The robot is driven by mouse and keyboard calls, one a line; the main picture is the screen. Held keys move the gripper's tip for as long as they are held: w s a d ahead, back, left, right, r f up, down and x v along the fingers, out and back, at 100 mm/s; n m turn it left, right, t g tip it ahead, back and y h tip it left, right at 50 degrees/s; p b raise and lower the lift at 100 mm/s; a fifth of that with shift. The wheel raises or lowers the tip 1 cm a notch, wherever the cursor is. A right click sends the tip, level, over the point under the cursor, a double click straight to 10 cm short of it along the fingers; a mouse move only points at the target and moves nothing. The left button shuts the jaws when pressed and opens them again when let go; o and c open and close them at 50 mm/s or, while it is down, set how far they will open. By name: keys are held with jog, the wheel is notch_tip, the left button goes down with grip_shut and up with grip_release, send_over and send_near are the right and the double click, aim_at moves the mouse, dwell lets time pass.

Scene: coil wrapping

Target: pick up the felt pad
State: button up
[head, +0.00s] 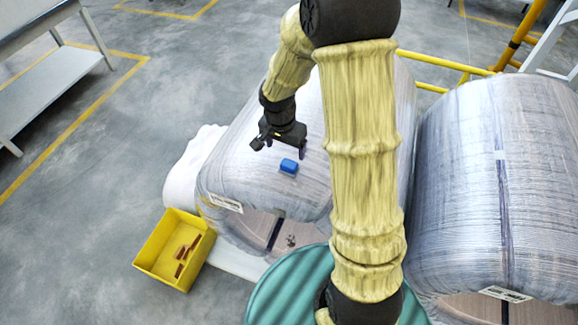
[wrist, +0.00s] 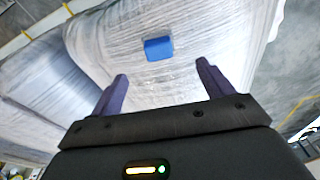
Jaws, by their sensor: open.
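The felt pad appears as a small blue block (head: 289,167) lying on top of the plastic-wrapped coil (head: 238,172) in the head view. In the wrist view the blue pad (wrist: 158,48) lies beyond the fingertips, roughly midway between them. My gripper (head: 279,146) hangs over the wrapped coil, just up and left of the pad in the head view. Its two fingers (wrist: 160,72) are spread apart with nothing between them. The pad and the fingers look apart.
A second wrapped coil (head: 465,150) stands to the right. A yellow bin (head: 150,250) with several brown pieces sits at the lower left. A yellow railing (head: 445,63) runs behind the coils. A grey bench (head: 50,85) is at the far left. Floor between is clear.

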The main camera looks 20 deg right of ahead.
aim_at(289, 163)
jog(key=f, duration=0.5)
jog(key=shift+w+d+f, duration=0.1)
jog(key=shift+w+d, duration=0.2)
jog(key=shift+w, duration=0.05)
jog(key=shift+w+d+f+p, duration=0.15)
jog(key=shift+f+p, duration=0.15)
jog(key=shift+f, duration=0.55)
jog(key=shift+d+f+p, duration=0.1)
jog(key=shift+f+p, duration=0.15)
jog(key=shift+f, duration=0.6)
jog(key=shift+w+d+f+p, duration=0.15)
jog(key=shift+f+p, duration=0.15)
jog(key=shift+f, duration=0.55)
jog(key=c, duration=1.1)
